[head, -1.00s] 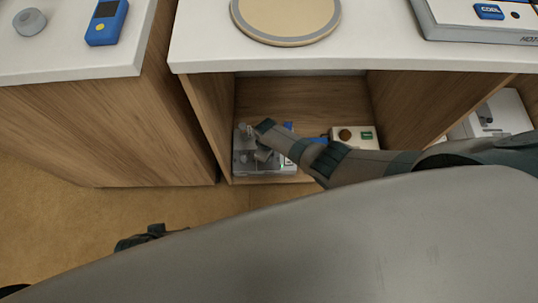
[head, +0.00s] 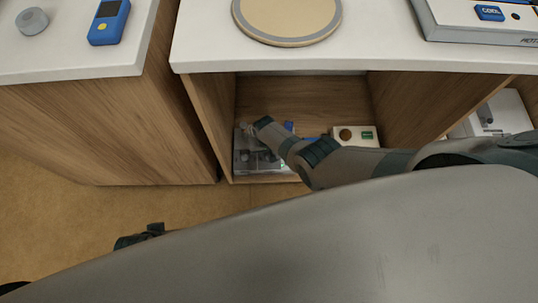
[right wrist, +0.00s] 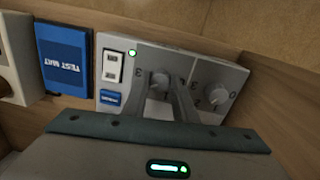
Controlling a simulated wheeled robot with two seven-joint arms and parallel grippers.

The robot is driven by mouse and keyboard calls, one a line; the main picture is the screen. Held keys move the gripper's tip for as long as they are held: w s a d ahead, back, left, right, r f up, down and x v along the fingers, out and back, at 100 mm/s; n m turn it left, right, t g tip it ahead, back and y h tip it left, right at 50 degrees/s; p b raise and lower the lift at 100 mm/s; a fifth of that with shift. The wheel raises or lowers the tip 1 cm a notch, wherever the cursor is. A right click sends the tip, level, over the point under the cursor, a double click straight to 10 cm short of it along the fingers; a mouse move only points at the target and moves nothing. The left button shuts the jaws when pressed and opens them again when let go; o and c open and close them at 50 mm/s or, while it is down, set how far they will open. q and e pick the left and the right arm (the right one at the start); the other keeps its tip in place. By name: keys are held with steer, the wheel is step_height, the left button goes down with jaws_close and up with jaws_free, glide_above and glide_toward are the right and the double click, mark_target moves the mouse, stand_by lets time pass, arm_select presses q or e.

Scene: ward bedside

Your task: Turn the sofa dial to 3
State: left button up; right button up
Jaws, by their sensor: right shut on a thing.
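A grey control box (right wrist: 128,75) with two round knobs sits in the open cabinet bay; it also shows in the head view (head: 243,163). My right gripper (right wrist: 168,90) is shut on the left knob (right wrist: 160,79), and its fingers hide part of it and its scale. A "3" is readable just right of that knob. The right knob (right wrist: 217,98) is free, with "3" and "0" marks around it. I cannot read which knob is the sofa dial or where the held knob points. My left gripper (head: 140,237) hangs low over the floor, its jaws unclear.
A white switch (right wrist: 112,67) and green light are on the box's left part. A blue "TEST MAT" item (right wrist: 63,57) lies beside it. A cream box (head: 355,135) stands farther right in the bay. Wooden side walls and the white countertop (head: 300,59) close in around my arm.

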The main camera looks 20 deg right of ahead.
steer(key=m, duration=0.4)
steer(key=shift+m, duration=0.3)
arm_select(q)
steer(key=shift+w+d, duration=0.25)
steer(key=shift+d, duration=0.1)
arm_select(e)
steer(key=shift+w+m, duration=0.1)
steer(key=shift+m, duration=1.5)
steer(key=o, duration=1)
steer(key=shift+o, duration=0.2)
arm_select(q)
steer(key=shift+a+f, duration=0.1)
steer(key=shift+f, duration=0.05)
arm_select(e)
steer(key=shift+r, duration=0.1)
